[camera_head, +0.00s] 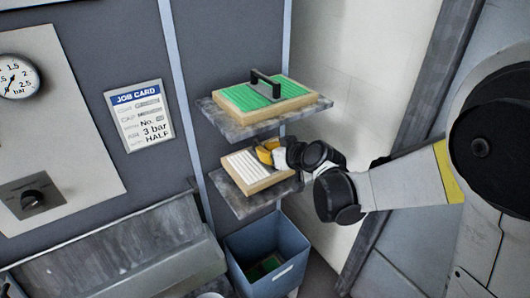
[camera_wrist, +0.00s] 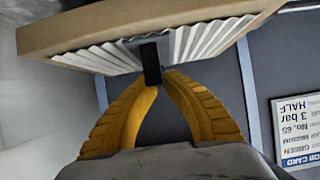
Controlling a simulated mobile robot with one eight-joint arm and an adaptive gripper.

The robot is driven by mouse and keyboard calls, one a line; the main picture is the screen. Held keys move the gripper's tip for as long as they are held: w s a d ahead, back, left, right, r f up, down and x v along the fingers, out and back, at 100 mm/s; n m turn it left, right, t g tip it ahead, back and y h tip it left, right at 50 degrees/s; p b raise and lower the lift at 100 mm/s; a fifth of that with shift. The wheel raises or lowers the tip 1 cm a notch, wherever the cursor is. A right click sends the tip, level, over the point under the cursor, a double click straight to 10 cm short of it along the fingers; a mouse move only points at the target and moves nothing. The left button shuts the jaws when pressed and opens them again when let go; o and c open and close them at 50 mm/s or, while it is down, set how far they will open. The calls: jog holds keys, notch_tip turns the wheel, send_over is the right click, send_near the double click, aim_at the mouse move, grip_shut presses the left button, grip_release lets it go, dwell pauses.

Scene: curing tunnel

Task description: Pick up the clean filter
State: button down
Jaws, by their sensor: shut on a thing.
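The clean filter (camera_head: 252,170) has white pleats in a tan frame and is at the lower shelf (camera_head: 243,203). I cannot tell whether it rests on that shelf or is slightly above it. My gripper (camera_head: 268,152) reaches in from the right. In the wrist view, my gripper's yellow fingers (camera_wrist: 165,76) come together at the filter's black handle (camera_wrist: 151,62) and are shut on it. The pleated face of the filter (camera_wrist: 205,38) is toward my gripper. My gripper hides part of the filter and handle in the head view.
A green filter (camera_head: 250,95) with a black handle lies on the upper shelf (camera_head: 240,128), close above my gripper. A blue bin (camera_head: 270,250) with something green inside stands below. A job card (camera_head: 139,115), gauge (camera_head: 16,77) and knob (camera_head: 32,199) are at left.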

jog(key=shift+r, duration=0.7)
jog(key=shift+r, duration=0.1)
jog(key=shift+w+r+p, duration=0.1)
jog(key=shift+r+p, duration=1.05)
jog(key=shift+r, duration=0.15)
jog(key=shift+f, duration=0.1)
